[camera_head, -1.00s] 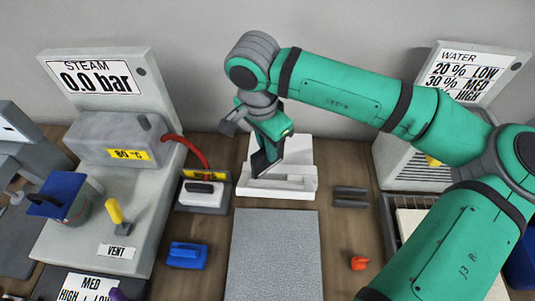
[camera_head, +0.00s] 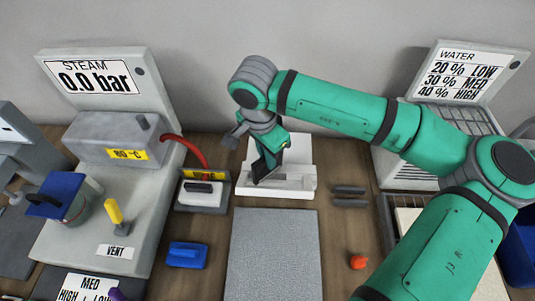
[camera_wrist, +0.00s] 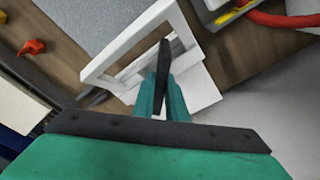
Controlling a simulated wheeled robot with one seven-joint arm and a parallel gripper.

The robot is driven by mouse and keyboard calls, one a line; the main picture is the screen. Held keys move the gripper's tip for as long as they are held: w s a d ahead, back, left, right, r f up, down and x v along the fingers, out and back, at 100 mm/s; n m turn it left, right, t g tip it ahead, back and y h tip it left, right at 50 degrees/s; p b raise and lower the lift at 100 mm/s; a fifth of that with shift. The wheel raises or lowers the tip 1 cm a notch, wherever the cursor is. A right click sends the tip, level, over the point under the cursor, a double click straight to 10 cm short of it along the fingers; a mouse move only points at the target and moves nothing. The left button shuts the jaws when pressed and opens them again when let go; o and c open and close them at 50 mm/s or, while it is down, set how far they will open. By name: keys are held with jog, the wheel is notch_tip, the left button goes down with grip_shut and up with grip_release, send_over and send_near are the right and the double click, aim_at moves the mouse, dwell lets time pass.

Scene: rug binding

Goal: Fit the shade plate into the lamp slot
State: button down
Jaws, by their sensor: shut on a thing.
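My gripper (camera_head: 272,155) is shut on a thin dark plate, the shade plate (camera_wrist: 164,60), which stands edge-on between the teal fingers in the wrist view. The white lamp stand (camera_head: 302,178) is on the table behind the grey mat. Its white frame with an opening shows in the wrist view (camera_wrist: 103,72). The plate hangs tilted over the left part of the stand in the head view. In the wrist view its far end overlaps the frame's opening. I cannot tell whether it touches the slot; the fingers hide part of the stand.
A grey mat (camera_head: 272,255) lies in front of the stand. The iron-like block on its base (camera_head: 202,192) and a red hose (camera_head: 187,148) are to the left. Dark bars (camera_head: 349,196) and an orange piece (camera_head: 358,262) are to the right. The steam unit (camera_head: 75,225) stands farther left.

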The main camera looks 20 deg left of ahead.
jog(key=shift+f, duration=0.1)
jog(key=c, duration=1.8)
grip_release()
jog(key=shift+o, duration=0.2)
notch_tip(320, 180, up, 13)
jog(key=s, duration=0.1)
jog(key=shift+s+a, duration=0.15)
jog(key=shift+a, duration=0.2)
